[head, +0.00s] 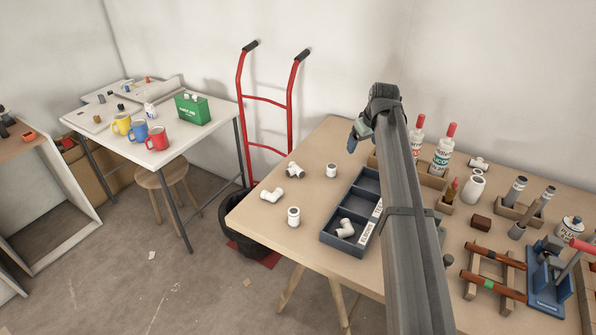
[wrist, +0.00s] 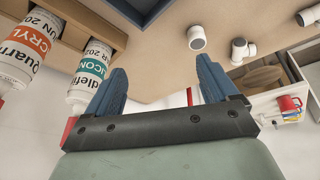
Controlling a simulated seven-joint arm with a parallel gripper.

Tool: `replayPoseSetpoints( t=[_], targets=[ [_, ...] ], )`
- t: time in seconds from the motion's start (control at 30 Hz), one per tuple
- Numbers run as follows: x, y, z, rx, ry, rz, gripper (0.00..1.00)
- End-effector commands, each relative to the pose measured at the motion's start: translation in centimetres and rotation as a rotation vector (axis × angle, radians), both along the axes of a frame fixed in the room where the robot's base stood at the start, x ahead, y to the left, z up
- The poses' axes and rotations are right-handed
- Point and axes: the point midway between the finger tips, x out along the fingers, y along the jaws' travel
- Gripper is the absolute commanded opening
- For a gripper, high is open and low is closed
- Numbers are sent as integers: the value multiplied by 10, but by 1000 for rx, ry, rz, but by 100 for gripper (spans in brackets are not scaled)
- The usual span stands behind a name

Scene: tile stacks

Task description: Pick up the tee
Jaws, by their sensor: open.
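The tee (head: 294,170) is a white pipe fitting lying on the wooden workbench near its back-left edge, with a darker opening showing. In the wrist view a white fitting, apparently the same tee (wrist: 241,50), lies right of centre, beyond my right-hand finger and apart from it. My gripper (head: 356,138) is raised above the back of the bench, to the right of the tee in the head view. In the wrist view my gripper (wrist: 161,65) has its two blue fingers wide apart with nothing between them. My arm hides part of the bench.
A white coupling (head: 331,170) stands right of the tee; an elbow (head: 272,195) and another coupling (head: 293,216) lie in front. A dark blue divided tray (head: 329,238) holds a white fitting. Sealant bottles (head: 441,149) stand right of my arm. A red hand truck (head: 290,115) stands behind the bench.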

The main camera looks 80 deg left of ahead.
Motion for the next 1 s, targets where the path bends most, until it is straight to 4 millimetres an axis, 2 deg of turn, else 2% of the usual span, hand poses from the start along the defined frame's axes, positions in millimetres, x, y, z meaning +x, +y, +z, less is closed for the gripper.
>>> replayPoseSetpoints(
  t=[0.03, 0.1, 0.2, 0.33, 0.47, 0.67, 1.0],
  targets=[
    [-34, 12, -3, 1, 16, 35, 87],
    [-73, 25, -6, 4, 38, 74, 87],
    [-121, 37, -9, 5, 64, 122, 87],
    [-163, 46, -11, 7, 87, 162, 87],
    [-183, 50, -13, 6, 98, 181, 87],
    [-187, 55, -24, 7, 100, 183, 87],
    [-193, 75, -75, 5, 100, 183, 87]
  ],
)
